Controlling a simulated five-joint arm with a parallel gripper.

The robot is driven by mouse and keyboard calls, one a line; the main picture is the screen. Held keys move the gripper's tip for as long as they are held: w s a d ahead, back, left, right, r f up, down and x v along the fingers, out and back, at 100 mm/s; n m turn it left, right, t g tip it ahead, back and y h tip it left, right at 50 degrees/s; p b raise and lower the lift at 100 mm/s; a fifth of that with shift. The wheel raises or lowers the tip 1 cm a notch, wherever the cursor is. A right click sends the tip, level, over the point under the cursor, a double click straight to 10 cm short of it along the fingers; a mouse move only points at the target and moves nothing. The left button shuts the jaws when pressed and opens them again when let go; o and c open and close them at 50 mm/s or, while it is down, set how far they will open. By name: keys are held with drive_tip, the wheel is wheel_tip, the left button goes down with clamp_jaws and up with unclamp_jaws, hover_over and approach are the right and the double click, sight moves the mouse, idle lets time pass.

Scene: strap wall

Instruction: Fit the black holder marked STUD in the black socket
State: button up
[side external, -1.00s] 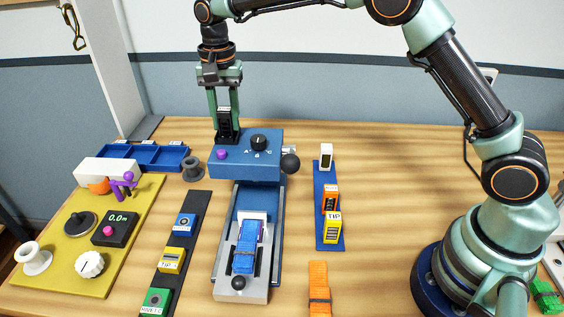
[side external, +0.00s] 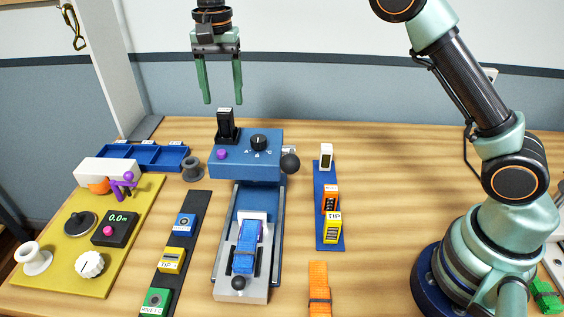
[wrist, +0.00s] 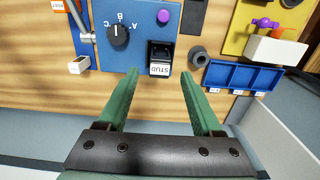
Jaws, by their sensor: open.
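The black holder (side external: 227,122) stands upright at the back left of the blue machine head (side external: 262,160), in the black socket there. In the wrist view the black holder (wrist: 159,56) shows its white STUD label, and its base sits in a black seat on the blue top. The socket itself is mostly hidden under the holder. My gripper (side external: 222,103) is open and empty above the holder, with a clear gap in height. In the wrist view its green fingers (wrist: 159,72) are spread wide.
A dial (side external: 258,142), a purple button (side external: 222,154) and a dark lever ball (side external: 290,163) are on the machine. A blue rack (side external: 320,240) with white, orange and yellow holders stands right. A blue tray (side external: 158,158) and grey ring (side external: 193,169) lie left.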

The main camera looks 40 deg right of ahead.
sight(226, 110)
wheel_tip(226, 110, up, 5)
drive_tip(key=shift+r, duration=0.15)
drive_tip(key=s+d+r+n+t, duration=0.3)
drive_tip(key=s+d+r+n, duration=0.15)
drive_tip(key=s+d, duration=0.45)
drive_tip(key=s+d+f+n+t, duration=0.1)
drive_tip(key=s+d+f+n, duration=0.1)
drive_tip(key=s+f, duration=0.2)
drive_tip(key=s+d+f+n+t, duration=0.1)
drive_tip(key=s+d+f+n, duration=0.1)
drive_tip(key=s, duration=0.7)
wheel_tip(226, 110, down, 2)
drive_tip(key=shift+s+d+f+t, duration=0.2)
drive_tip(key=shift+s+d+t, duration=0.15)
drive_tip(key=shift+d, duration=0.3)
drive_tip(key=shift+n, duration=0.25)
